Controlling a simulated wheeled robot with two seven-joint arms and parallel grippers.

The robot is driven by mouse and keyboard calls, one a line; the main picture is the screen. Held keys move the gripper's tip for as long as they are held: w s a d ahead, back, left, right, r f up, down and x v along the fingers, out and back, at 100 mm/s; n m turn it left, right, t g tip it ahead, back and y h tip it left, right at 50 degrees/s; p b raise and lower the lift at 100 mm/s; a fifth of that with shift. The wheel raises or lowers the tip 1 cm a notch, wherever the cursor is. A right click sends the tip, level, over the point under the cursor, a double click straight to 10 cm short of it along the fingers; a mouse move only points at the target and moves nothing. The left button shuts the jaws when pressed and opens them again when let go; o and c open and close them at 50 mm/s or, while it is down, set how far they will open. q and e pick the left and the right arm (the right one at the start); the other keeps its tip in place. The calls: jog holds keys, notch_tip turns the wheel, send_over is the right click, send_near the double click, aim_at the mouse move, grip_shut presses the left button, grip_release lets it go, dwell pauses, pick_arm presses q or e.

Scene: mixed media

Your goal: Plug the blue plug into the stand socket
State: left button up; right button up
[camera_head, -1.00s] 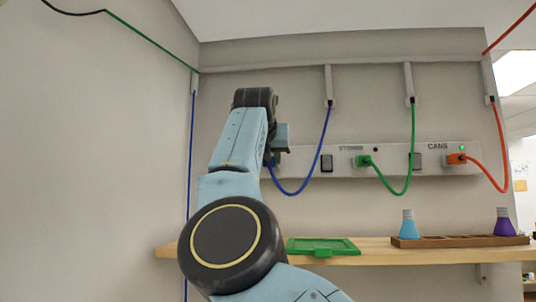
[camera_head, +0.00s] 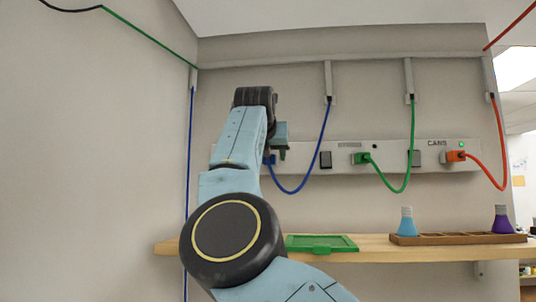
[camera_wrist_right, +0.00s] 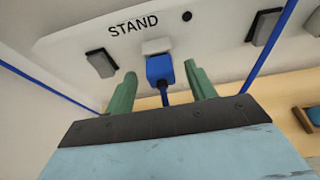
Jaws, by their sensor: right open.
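The blue plug (camera_wrist_right: 161,68) sits against the pale socket (camera_wrist_right: 157,46) below the STAND label in the right wrist view. It looks seated there, though its depth cannot be told. Its cable hangs down from it. In the head view the plug (camera_head: 270,160) shows partly beside my right gripper (camera_head: 281,154), at the left part of the wall strip. My right gripper (camera_wrist_right: 160,70) is open, with one green finger on each side of the plug and visible gaps between. My left gripper is not in view.
The socket strip (camera_head: 325,142) also carries a green plug (camera_head: 362,159) and an orange plug (camera_head: 456,156). Grey switches stand between them. Below, a wooden shelf (camera_head: 375,256) holds a green tray (camera_head: 320,240) and a rack (camera_head: 460,239) with two flasks.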

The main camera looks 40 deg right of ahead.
jog(key=shift+b+v, duration=0.6)
jog(key=shift+v, duration=1.95)
jog(key=b+v, duration=0.2)
jog(key=v, duration=1.1)
jog(key=shift+s, duration=0.2)
